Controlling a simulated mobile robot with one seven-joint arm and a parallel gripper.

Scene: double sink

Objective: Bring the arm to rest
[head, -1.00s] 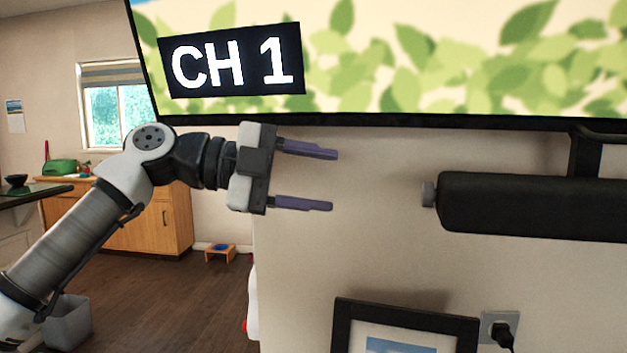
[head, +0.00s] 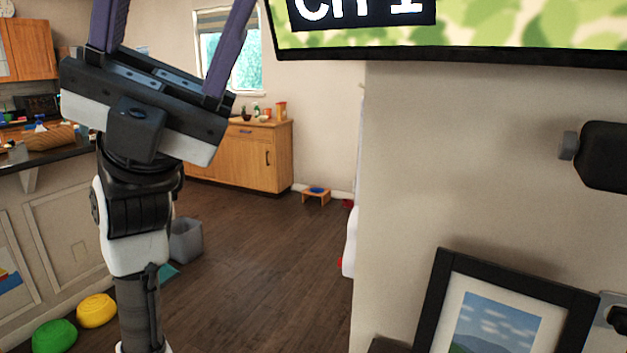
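My gripper (head: 172,32) is at the upper left of the head view, raised and pointing up. Its two purple fingers stand wide apart with nothing between them, and their tips run up to or past the top edge of the picture. My arm rises from the bottom edge below it, clear of the wall and the screen. The rest of the arm is out of view.
A wall screen (head: 520,35) and a black bar-shaped device (head: 605,158) are at right, above a framed picture (head: 500,315). A counter (head: 50,155) stands at left. A grey bin (head: 186,240) and yellow (head: 97,310) and green (head: 54,336) domes are on the floor. Open floor (head: 260,270) lies in the middle.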

